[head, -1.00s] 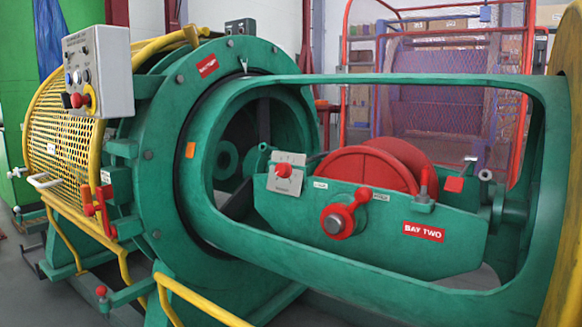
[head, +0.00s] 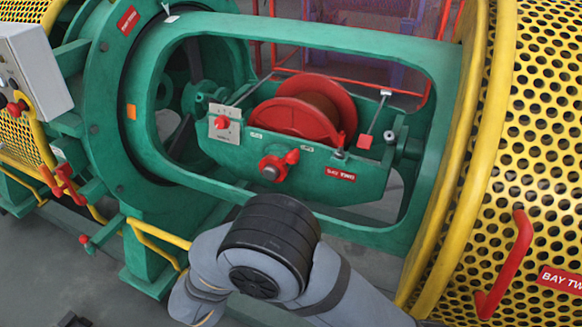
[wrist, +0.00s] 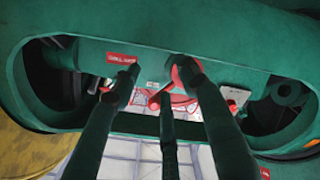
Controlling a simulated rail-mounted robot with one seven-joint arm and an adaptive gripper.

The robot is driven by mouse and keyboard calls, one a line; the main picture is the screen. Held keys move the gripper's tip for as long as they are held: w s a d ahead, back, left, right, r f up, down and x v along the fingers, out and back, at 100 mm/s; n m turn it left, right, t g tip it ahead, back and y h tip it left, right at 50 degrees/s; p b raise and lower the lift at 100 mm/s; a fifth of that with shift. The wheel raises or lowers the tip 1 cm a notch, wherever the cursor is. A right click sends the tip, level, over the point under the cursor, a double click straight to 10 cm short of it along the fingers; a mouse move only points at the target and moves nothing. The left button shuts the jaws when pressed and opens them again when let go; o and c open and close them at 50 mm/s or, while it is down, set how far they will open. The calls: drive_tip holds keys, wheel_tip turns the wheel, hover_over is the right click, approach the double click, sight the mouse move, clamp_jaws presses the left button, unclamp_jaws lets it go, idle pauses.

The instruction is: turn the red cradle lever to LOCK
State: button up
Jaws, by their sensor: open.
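The red cradle lever (head: 292,156) sits on a red round hub on the front of the green cradle (head: 220,150). Its handle points right and slightly up, toward one of two small white labels, too small to read. The wrist view looks at the cradle upside down. There, my gripper (wrist: 160,78) is open, its dark fingers spread and empty. The red lever hub (wrist: 176,76) shows partly behind the right finger's tip; whether they touch I cannot tell. My gripper is not visible in the head view, where my grey arm is in the foreground.
The green frame's long opening (head: 300,32) surrounds the cradle and its red reel (head: 300,118). A red knob (head: 221,123) on a plate is at the cradle's left. A yellow perforated guard (head: 520,140) with a red handle stands right. A grey control box (head: 35,70) is at left.

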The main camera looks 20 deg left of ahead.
sight(290, 163)
wheel_tip(290, 163, up, 8)
drive_tip(key=w+m+t, duration=0.2)
drive_tip(key=m+t, duration=0.1)
drive_tip(key=m, duration=0.6)
drive_tip(key=shift+h, duration=0.3)
drive_tip(key=w, duration=0.9)
drive_tip(key=shift+w+d+f+b, duration=0.2)
drive_tip(key=shift+w+d+b, duration=0.1)
drive_tip(key=shift+w+d, duration=0.05)
clamp_jaws()
drive_tip(key=shift+f, duration=0.1)
